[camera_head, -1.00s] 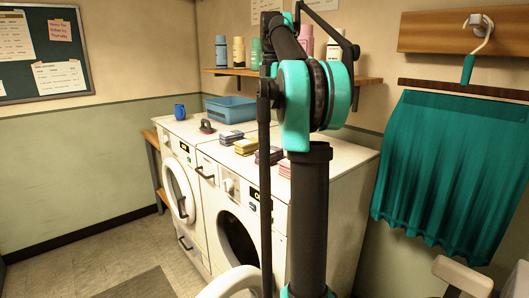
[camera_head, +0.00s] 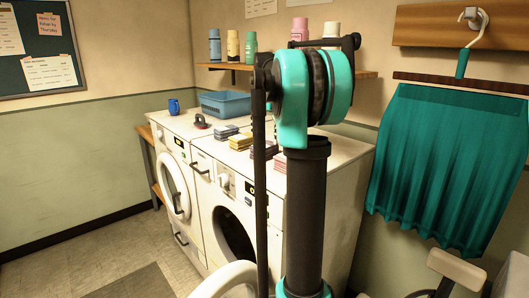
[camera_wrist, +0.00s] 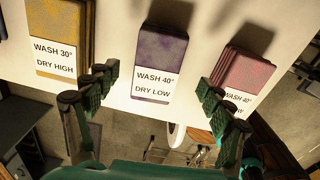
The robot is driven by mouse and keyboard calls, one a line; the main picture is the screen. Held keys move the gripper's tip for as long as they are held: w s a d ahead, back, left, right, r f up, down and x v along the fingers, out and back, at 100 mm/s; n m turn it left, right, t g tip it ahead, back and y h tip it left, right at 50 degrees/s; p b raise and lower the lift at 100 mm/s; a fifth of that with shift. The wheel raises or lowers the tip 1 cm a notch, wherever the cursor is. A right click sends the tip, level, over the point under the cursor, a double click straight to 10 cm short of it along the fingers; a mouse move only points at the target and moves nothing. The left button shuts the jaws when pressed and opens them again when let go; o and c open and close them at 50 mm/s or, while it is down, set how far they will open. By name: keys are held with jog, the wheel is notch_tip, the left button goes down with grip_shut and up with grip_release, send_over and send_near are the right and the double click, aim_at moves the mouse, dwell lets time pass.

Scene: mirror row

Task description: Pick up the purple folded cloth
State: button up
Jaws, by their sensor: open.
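The purple folded cloth (camera_wrist: 161,56) lies on the white machine top in the middle of the wrist view. A white label reading WASH 40° DRY LOW covers its near end. In the head view the purple cloth (camera_head: 271,150) is mostly hidden behind my arm. My gripper (camera_wrist: 160,82) is open and empty, with one finger on each side of the cloth's near end in the picture. I cannot tell its height above the cloth. My gripper is not visible in the head view.
A yellow cloth stack (camera_wrist: 61,35) lies left of the purple one, and a pink stack (camera_wrist: 243,80) lies right, close to my right finger. A blue basin (camera_head: 226,104), a blue mug (camera_head: 174,106) and a dark object (camera_head: 200,121) stand farther left on the machines. Bottles line the shelf (camera_head: 362,74).

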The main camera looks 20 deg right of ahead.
aim_at(264, 144)
jog(key=f, duration=0.4)
jog(key=shift+w+a+f, duration=0.1)
jog(key=shift+a+f, duration=0.1)
jog(key=c, duration=1.3)
jog(key=shift+r, duration=0.15)
